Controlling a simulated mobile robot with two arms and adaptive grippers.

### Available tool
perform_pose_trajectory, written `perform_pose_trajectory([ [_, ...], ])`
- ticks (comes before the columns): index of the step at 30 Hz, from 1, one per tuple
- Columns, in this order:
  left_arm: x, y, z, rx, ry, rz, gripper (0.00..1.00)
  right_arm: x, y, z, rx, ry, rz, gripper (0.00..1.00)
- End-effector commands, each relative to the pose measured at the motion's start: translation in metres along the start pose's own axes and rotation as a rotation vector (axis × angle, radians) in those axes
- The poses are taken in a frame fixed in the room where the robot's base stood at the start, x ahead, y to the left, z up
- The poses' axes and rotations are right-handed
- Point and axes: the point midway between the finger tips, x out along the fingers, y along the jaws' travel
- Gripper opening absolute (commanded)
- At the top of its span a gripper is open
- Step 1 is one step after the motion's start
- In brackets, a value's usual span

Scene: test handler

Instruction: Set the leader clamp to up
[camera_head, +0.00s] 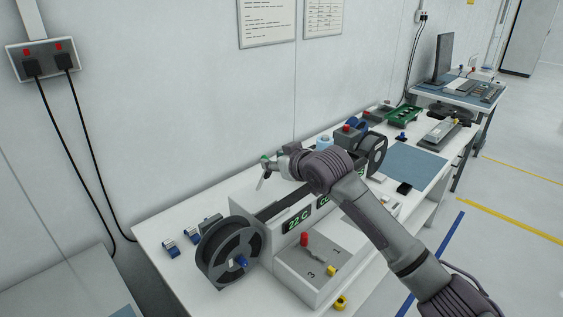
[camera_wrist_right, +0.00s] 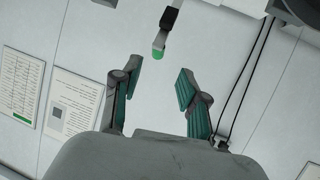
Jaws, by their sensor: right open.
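My right gripper (camera_head: 272,167) reaches over the tape handler (camera_head: 245,198) on the bench, near the back of its rail. It is open and empty; its two green-padded fingers stand apart in the wrist view (camera_wrist_right: 157,88). A pale lever with a green tip (camera_wrist_right: 158,54) and a black part, apparently the leader clamp, shows beyond the fingertips, roughly in line with the gap. The fingers do not appear to touch it. In the head view the gripper and arm crowd this spot, so the clamp's setting is hard to tell. My left gripper is not in view.
A dark reel (camera_head: 216,270) stands at the handler's near left end, another (camera_head: 373,153) at its far end. A red-knobbed lever (camera_head: 304,239) sits on the front box. Blue clips (camera_head: 170,249) lie left. A blue mat (camera_head: 414,165) lies right. The wall is close behind.

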Motion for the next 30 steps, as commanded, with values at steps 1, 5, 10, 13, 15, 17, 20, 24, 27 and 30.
perform_pose_trajectory([
  [1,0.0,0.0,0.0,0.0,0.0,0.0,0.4,-0.008,0.0,0.001,0.0,0.001,0.0,0.43],
  [5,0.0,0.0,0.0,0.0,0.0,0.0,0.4,-0.022,-0.001,0.001,-0.001,-0.001,-0.001,0.43],
  [10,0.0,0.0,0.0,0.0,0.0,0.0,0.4,-0.03,-0.001,0.001,0.0,-0.003,-0.001,0.43],
  [13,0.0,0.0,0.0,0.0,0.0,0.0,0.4,-0.03,-0.001,0.001,0.001,-0.003,-0.001,0.43],
  [15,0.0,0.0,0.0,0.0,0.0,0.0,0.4,-0.03,-0.001,0.001,0.001,-0.003,-0.001,0.43],
  [17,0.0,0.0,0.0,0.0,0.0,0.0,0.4,-0.03,-0.001,0.001,0.0,-0.003,-0.001,0.43],
  [20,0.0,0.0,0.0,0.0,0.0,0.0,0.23,-0.03,-0.003,0.006,0.004,-0.008,-0.003,0.43],
  [24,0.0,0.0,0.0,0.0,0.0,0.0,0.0,-0.034,-0.018,0.052,0.033,-0.06,-0.019,0.43],
  [27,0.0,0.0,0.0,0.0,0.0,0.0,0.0,-0.047,-0.035,0.111,0.076,-0.131,-0.028,0.43],
  [30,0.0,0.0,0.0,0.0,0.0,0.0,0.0,-0.073,-0.049,0.177,0.13,-0.217,-0.018,0.43],
])
